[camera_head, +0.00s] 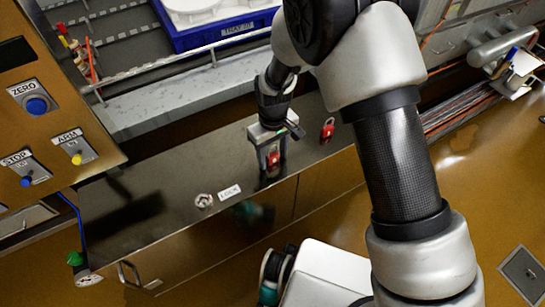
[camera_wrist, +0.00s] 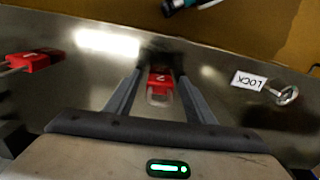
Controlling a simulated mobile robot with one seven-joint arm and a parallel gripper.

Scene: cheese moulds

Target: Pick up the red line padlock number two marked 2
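The red padlock marked 2 (camera_wrist: 159,80) is between my gripper's two fingers in the wrist view, its pale shackle towards the palm. It also shows between the fingers in the head view (camera_head: 273,157). My gripper (camera_head: 270,170) points down at the dark metal top, and in the wrist view my gripper (camera_wrist: 160,70) is open, with a gap between each finger and the padlock. The fingertips are dark and hard to make out. Another red padlock (camera_head: 327,129) lies apart to the right; it shows at the left of the wrist view (camera_wrist: 32,61), its mark unclear.
A LOCK label (camera_head: 229,192) and a metal ring fitting (camera_head: 204,200) are on the metal top (camera_head: 150,200), left of my gripper. A blue tray (camera_head: 215,35) stands behind a rail at the back. A button panel (camera_head: 45,110) is at the left.

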